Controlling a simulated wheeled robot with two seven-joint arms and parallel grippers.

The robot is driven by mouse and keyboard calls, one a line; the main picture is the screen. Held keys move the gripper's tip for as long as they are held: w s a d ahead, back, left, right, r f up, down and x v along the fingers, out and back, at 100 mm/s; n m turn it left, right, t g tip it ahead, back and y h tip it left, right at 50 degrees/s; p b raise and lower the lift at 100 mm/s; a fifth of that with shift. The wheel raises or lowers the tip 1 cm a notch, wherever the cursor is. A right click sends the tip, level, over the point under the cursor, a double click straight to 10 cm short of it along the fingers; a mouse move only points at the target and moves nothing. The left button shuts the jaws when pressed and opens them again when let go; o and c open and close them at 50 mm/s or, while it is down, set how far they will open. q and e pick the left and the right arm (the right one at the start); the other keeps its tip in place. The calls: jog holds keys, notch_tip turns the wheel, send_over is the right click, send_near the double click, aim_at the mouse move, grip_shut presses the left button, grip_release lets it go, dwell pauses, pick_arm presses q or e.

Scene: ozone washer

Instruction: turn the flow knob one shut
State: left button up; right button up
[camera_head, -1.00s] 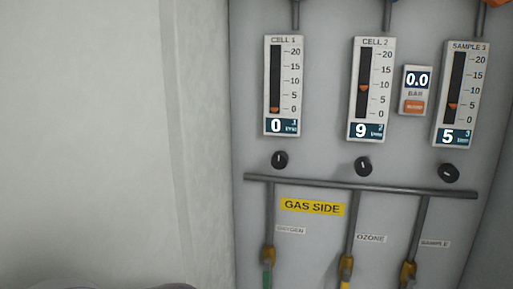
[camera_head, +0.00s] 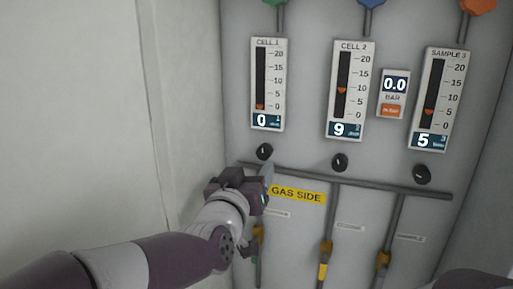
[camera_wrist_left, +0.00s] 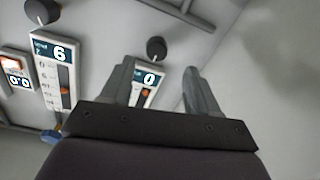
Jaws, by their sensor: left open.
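Flow knob one (camera_head: 264,151) is a small round black knob with a pale mark, below the CELL 1 gauge (camera_head: 268,84), which reads 0 with its orange float at the bottom. My left gripper (camera_head: 266,180) is just below this knob in the head view, its fingers partly hidden by its own body. In the left wrist view, the panel looks upside down. There my left gripper (camera_wrist_left: 158,68) is open and empty, and the knob (camera_wrist_left: 156,49) shows beyond and between the fingertips, apart from them. My right gripper is not in view.
Knob two (camera_head: 340,162) and knob three (camera_head: 422,174) sit to the right, under gauges reading 9 and 5. A grey horizontal pipe (camera_head: 380,183) runs below the knobs. A yellow GAS SIDE label (camera_head: 297,194) and valves are lower. A pale wall (camera_head: 75,120) stands left.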

aim_at(264, 155)
pick_arm(q)
jog(key=p+x, duration=0.1)
jog(key=x, duration=0.1)
jog(key=p+x, duration=0.1)
jog(key=x, duration=0.2)
jog(key=p+x, duration=0.1)
jog(key=x, duration=0.1)
jog(key=shift+w+d+r+p, duration=0.25)
jog(key=shift+d+p, duration=0.15)
jog(key=shift+d, duration=0.1)
jog(key=shift+w+f, duration=0.15)
jog(key=shift+w, duration=0.2)
jog(key=shift+w+a+f, duration=0.1)
jog(key=shift+w, duration=0.1)
jog(key=c, duration=1)
